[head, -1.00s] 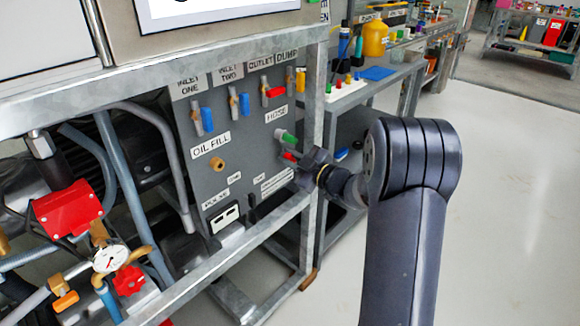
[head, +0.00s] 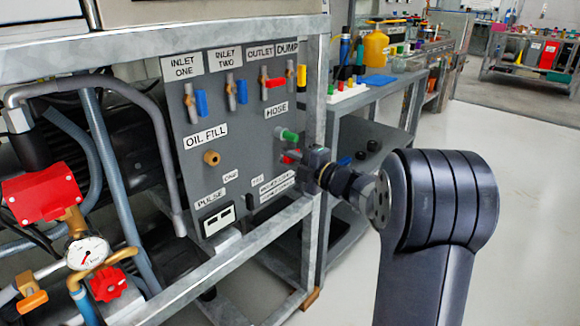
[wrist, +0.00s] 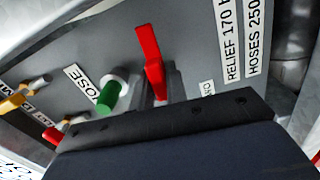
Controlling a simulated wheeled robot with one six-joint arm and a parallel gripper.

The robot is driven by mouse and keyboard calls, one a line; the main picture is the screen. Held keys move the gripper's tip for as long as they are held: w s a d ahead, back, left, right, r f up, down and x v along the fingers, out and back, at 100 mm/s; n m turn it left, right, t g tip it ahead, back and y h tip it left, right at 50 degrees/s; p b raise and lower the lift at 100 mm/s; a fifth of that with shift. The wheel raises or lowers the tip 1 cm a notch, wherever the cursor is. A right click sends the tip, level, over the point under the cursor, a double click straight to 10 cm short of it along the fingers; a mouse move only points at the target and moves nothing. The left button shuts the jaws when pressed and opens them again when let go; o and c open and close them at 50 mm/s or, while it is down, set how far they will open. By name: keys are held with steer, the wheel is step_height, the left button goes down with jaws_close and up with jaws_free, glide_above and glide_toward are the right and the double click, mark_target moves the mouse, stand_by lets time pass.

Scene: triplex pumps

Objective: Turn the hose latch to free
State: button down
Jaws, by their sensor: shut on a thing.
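The hose latch appears to be the red lever (head: 290,157) below the HOSE label on the grey panel. In the wrist view the red lever (wrist: 150,58) stands up from the panel, beside a green hose fitting (wrist: 109,96). The green fitting (head: 288,135) is just above the lever in the head view. My gripper (head: 302,164) is at the red lever from the right and is shut on it. In the wrist view the gripper's dark body fills the bottom and hides the lever's base and most of the fingers.
Inlet, outlet and dump valves with blue, red and yellow handles (head: 301,76) line the panel top. The galvanised frame post (head: 315,95) stands close right of the panel. A bench (head: 365,95) with bottles is behind. Floor at right is clear.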

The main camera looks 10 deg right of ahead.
steer(key=shift+f+n+b, duration=0.1)
steer(key=shift+n+b, duration=0.25)
steer(key=shift+n, duration=0.25)
steer(key=c, duration=1.4)
jaws_free()
steer(key=shift+c, duration=0.2)
steer(key=shift+s+d, duration=0.1)
steer(key=p+v, duration=0.3)
steer(key=v, duration=0.7)
steer(key=shift+s+d, duration=0.15)
steer(key=shift+s, duration=0.1)
